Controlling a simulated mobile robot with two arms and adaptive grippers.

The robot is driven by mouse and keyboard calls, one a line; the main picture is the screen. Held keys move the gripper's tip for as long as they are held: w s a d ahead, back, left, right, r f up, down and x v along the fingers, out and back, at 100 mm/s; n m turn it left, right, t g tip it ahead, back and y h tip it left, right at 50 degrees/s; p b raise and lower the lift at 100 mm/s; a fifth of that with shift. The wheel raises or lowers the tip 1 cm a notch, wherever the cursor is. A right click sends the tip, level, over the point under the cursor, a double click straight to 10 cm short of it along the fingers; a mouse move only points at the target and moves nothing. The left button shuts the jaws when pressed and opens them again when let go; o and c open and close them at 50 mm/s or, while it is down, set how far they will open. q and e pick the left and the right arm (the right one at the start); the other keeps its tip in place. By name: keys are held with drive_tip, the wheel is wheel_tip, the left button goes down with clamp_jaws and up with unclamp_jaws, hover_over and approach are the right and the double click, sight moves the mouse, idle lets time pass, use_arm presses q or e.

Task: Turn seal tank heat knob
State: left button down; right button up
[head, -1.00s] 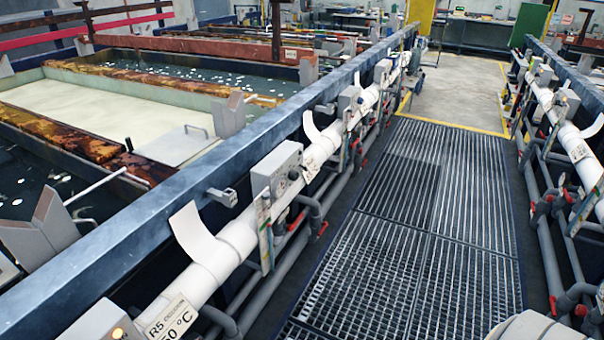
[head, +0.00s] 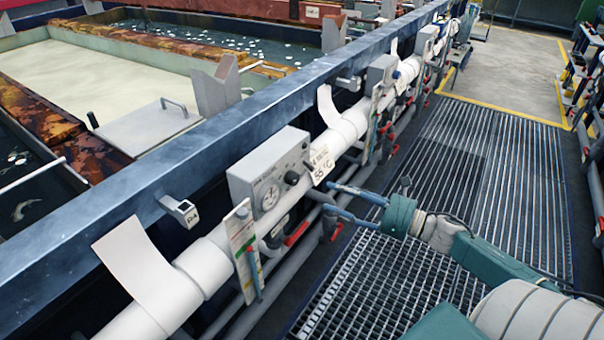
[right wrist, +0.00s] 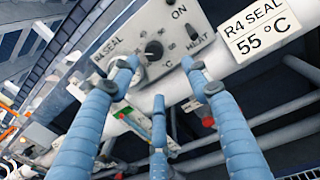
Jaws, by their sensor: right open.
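The R4 seal control box (head: 246,178) is a grey box fixed along the white pipe. In the head view its face carries a round pale dial (head: 268,195) and a dark knob (head: 292,178). In the right wrist view a dark round knob (right wrist: 154,50) sits inside a °C scale, with a small HEAT switch (right wrist: 192,34) to its right. My right gripper (head: 327,198) is open and empty, just right of the box. Its blue fingers (right wrist: 158,72) point at the box face, and the knob appears between the upper two fingertips. Contact cannot be told. My left gripper is out of view.
A sign (head: 321,165) reading R4 SEAL 55 °C hangs at the box's right end. The white pipe (head: 205,268), grey lower pipes and red valve handles run alongside. A blue tank rail (head: 120,215) lies behind. The grated walkway (head: 365,275) at right is free.

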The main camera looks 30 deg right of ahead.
sight(297, 179)
drive_tip(key=x, duration=0.6)
drive_tip(key=r+p+x, duration=0.1)
drive_tip(key=x, duration=0.2)
drive_tip(key=shift+a, duration=0.5)
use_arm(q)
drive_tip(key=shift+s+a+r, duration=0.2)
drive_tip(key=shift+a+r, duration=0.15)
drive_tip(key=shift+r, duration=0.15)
use_arm(e)
drive_tip(key=shift+w+a+f, duration=0.1)
drive_tip(key=shift+w+a, duration=0.2)
drive_tip(key=shift+w, duration=0.3)
drive_tip(key=shift+c, duration=0.2)
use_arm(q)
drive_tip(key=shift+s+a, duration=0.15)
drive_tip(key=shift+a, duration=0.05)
use_arm(e)
drive_tip(key=c, duration=1.1)
